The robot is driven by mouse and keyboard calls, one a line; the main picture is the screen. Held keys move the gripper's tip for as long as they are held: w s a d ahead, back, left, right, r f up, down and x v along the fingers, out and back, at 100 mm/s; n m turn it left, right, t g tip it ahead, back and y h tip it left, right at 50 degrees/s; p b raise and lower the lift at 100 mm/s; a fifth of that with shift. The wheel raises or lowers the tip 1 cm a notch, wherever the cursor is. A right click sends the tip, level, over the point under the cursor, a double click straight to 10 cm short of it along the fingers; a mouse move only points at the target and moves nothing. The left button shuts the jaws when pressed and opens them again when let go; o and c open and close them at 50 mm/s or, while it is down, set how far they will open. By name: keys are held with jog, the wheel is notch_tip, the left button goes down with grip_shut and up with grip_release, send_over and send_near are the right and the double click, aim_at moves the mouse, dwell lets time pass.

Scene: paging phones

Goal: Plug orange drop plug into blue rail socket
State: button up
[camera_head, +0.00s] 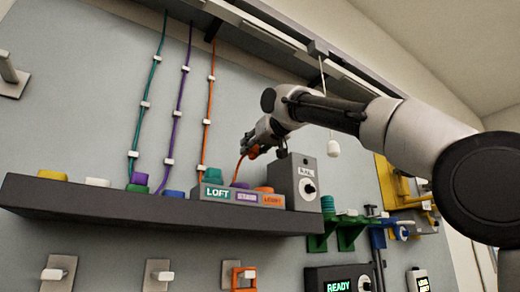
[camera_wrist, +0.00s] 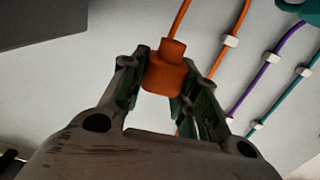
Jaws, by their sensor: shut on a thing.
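My gripper (camera_head: 257,146) is shut on the orange drop plug (camera_wrist: 166,72), which sits between the two fingers in the wrist view. In the head view the plug (camera_head: 254,152) shows as a small orange patch at the gripper, above the shelf's right part. An orange cord (camera_wrist: 178,18) runs from the plug. No socket shows clearly in the wrist view.
Teal, purple and orange cords (camera_head: 208,110) hang along the wall. A white pull (camera_head: 333,148) hangs beside my arm.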

jog(key=s+a, duration=0.6)
jog(key=a, duration=0.3)
jog(key=s+a, duration=0.6)
jog(key=a, duration=0.2)
jog(key=shift+a, duration=0.35)
jog(key=shift+w, duration=0.1)
